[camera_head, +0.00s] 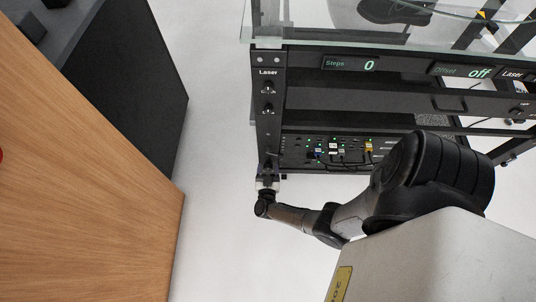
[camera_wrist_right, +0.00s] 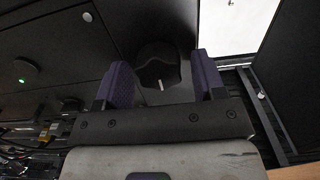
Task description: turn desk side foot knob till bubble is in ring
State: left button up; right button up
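A dark, rounded foot knob (camera_wrist_right: 158,72) with a short white mark shows in the right wrist view. My right gripper (camera_wrist_right: 163,66) has its two purple-padded fingers on either side of it, with a narrow gap visible at the right finger. The left finger looks very near the knob; I cannot tell if it touches. In the head view my right gripper (camera_head: 268,181) is low at the front left leg of the black desk frame (camera_head: 269,125), and the knob is too small to make out there. No bubble or ring can be made out. My left gripper is out of view.
A glass top (camera_head: 400,50) covers the desk. Displays read "Steps 0" (camera_head: 350,64) and "Offset off" (camera_head: 461,71). A panel with cables and small lights (camera_head: 335,151) sits lower in the frame. A wooden-topped cabinet (camera_head: 85,190) stands at left, with clear pale floor (camera_head: 215,150) between.

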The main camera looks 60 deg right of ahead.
jog(key=c, duration=0.7)
jog(key=shift+c, duration=0.2)
